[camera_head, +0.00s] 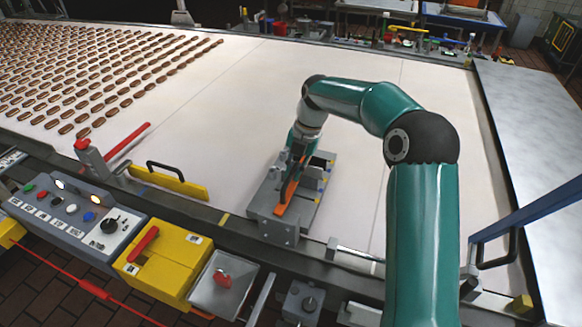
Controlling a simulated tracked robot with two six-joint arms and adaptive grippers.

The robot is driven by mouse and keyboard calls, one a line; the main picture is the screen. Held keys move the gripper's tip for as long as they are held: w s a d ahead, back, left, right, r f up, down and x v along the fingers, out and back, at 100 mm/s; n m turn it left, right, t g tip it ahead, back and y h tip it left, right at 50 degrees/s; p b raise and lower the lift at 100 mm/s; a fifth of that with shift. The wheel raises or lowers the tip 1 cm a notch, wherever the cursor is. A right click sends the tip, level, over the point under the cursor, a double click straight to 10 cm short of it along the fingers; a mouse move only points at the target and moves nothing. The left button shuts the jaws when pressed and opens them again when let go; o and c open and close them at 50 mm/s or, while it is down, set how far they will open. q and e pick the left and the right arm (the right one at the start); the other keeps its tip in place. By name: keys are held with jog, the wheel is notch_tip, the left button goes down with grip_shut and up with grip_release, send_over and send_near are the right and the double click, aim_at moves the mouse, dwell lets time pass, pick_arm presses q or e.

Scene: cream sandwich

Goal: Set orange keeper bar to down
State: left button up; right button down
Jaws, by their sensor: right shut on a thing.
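The orange keeper bar (289,193) lies along a grey metal fixture (262,203) at the near edge of the white belt, slanting up and away from me. My right gripper (299,160) is over the fixture, at the far end of the bar. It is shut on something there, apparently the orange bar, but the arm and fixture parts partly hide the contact. My left gripper is not in the view.
Rows of brown sandwiches (95,75) cover the belt's far left. A red lever (127,142) and a yellow plate with a black handle (168,183) stand left of the fixture. A control panel (75,212) and yellow box (160,258) line the near edge. A blue bar (530,208) is at right.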

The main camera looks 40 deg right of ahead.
jog(key=shift+w+d+r, duration=0.1)
jog(key=shift+d, duration=0.15)
jog(key=c, duration=1.2)
grip_release()
jog(key=shift+w, duration=0.1)
jog(key=shift+a, duration=0.15)
jog(key=v, duration=1.1)
jog(key=shift+r, duration=0.4)
